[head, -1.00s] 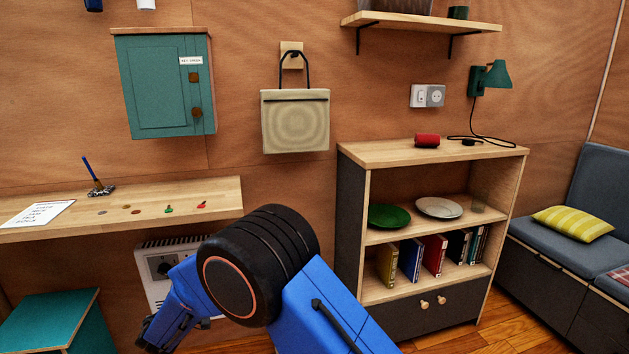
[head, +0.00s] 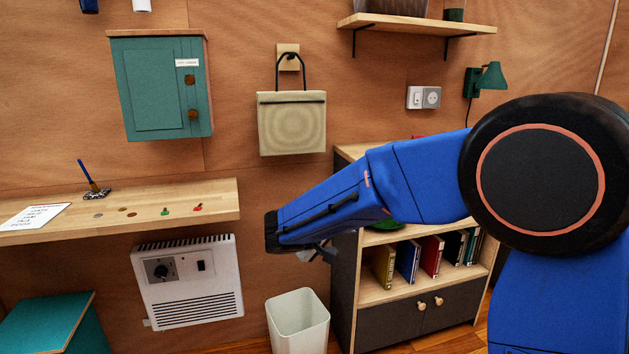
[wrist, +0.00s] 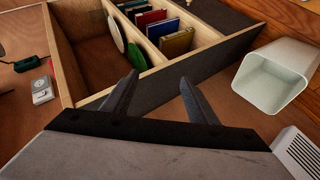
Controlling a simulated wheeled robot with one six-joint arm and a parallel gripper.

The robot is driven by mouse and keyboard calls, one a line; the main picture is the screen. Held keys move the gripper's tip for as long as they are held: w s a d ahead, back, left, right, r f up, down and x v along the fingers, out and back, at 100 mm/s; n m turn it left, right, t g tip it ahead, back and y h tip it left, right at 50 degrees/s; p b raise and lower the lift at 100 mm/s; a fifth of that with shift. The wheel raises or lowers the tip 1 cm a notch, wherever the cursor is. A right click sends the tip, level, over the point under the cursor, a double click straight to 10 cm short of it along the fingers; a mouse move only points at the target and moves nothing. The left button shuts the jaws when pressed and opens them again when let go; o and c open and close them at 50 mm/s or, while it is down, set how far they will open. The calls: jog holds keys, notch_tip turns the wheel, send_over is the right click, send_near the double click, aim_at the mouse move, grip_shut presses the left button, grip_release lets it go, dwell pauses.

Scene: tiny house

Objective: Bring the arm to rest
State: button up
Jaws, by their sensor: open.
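My blue arm reaches across the right half of the head view, with its large black joint at the right. My gripper (wrist: 158,98) shows in the wrist view with its two dark fingers apart and nothing between them. In the head view the arm's end is in front of the wall, left of the bookshelf (head: 344,290), and the fingers are mostly hidden behind it. The bookshelf also shows, turned on its side, in the wrist view (wrist: 205,66). My fingers appear in front of its side panel; I cannot tell the distance.
A white bin (head: 298,325) stands on the floor left of the bookshelf. A heater (head: 190,285) hangs under the wooden wall desk (head: 135,205), which holds a paper and small items. A green key cabinet (head: 160,90) and a hanging bag (head: 291,125) are on the wall.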

jog(key=s+d+r+m+g+y, duration=0.25)
jog(key=s+d+g, duration=0.25)
jog(key=s+d, duration=1.4)
jog(key=s+d+f+m+y, duration=0.1)
jog(key=s+y, duration=0.1)
jog(key=s, duration=0.8)
jog(key=s+d+f+m+y, duration=0.2)
jog(key=s+y, duration=0.1)
jog(key=s, duration=0.7)
jog(key=shift+f, duration=0.3)
